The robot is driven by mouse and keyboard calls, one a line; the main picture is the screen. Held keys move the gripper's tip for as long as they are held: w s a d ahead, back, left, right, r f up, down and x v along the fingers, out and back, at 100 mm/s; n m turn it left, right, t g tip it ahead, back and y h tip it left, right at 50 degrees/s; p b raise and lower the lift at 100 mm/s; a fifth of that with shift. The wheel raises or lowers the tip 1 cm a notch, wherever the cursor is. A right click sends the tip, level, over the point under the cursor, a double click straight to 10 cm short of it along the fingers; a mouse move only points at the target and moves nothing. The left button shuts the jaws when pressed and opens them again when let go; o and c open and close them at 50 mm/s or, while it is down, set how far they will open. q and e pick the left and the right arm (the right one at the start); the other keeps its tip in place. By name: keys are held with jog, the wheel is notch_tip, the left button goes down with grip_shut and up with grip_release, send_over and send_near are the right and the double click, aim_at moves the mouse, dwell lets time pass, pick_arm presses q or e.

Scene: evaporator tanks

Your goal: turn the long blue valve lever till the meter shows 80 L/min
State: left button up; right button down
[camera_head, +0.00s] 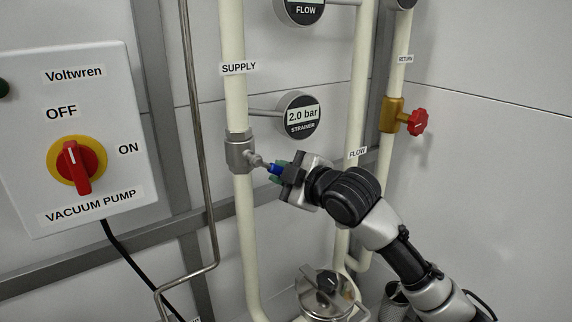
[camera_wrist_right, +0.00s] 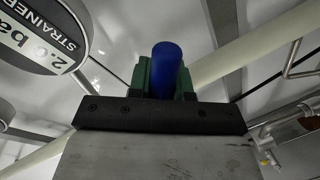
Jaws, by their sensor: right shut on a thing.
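The blue valve lever (camera_head: 274,168) sticks out to the right from the grey valve body (camera_head: 240,153) on the supply pipe, in the head view. My right gripper (camera_head: 279,171) is shut on the lever's blue end. In the right wrist view the rounded blue lever grip (camera_wrist_right: 166,68) stands between the green finger pads (camera_wrist_right: 165,78). The flow meter (camera_head: 302,10) is cut off by the top edge of the head view. Its word FLOW shows, but its number is out of view. My left gripper is not in view.
A strainer gauge (camera_head: 301,115) reading 2.0 bar sits just above my right gripper. A red valve handle (camera_head: 417,122) is on the return pipe at right. The vacuum pump box (camera_head: 76,135) with a red knob is at left. A steel lidded vessel (camera_head: 325,295) is below.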

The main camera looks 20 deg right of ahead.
jog(key=shift+a+f+m, duration=0.2)
jog(key=shift+f+m, duration=0.1)
dwell(0.4)
jog(key=c, duration=1)
grip_release()
jog(key=shift+c, duration=0.2)
jog(key=b+v, duration=0.2)
jog(key=v, duration=0.9)
